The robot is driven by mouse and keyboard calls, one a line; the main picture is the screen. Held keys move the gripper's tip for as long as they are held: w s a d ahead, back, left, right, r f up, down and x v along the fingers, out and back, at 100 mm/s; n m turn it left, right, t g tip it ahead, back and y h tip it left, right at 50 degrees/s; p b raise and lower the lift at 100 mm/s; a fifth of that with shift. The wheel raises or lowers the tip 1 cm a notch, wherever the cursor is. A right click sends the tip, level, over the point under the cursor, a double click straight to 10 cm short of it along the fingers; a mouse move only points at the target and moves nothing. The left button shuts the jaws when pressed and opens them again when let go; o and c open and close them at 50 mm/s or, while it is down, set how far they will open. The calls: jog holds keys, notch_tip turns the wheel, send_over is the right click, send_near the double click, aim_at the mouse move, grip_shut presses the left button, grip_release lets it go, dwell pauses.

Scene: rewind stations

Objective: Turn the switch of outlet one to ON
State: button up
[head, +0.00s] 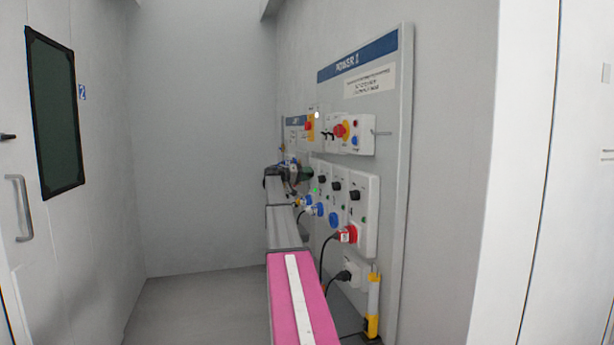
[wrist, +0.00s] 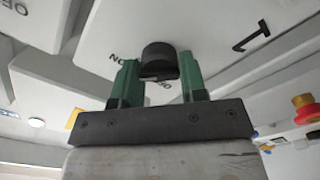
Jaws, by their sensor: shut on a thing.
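The switch of outlet one is a round black knob (wrist: 158,58) on a pale plate marked "1" (wrist: 250,36) in the wrist view. The word ON is printed on its left, and partly hidden lettering that looks like OFF is below it. My gripper (wrist: 158,78) has its two green fingers on either side of the knob, shut on it. In the head view my gripper (head: 303,173) is at the far end of my arm, against the row of outlets on the POWER 1 board (head: 388,130). The knob's pointer direction is not clear.
Neighbouring outlets carry black knobs (head: 355,194) and blue or red sockets, with a red plug (head: 347,234) and hanging cables. A red-and-yellow emergency knob (head: 341,130) sits above. A door (head: 50,150) is at left; the floor (head: 200,305) between is clear.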

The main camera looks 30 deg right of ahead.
jog(key=shift+f, duration=0.1)
jog(key=o, duration=0.9)
jog(key=shift+a, duration=0.1)
jog(key=v, duration=1)
jog(key=shift+w+a, duration=0.15)
jog(key=shift+a, duration=0.15)
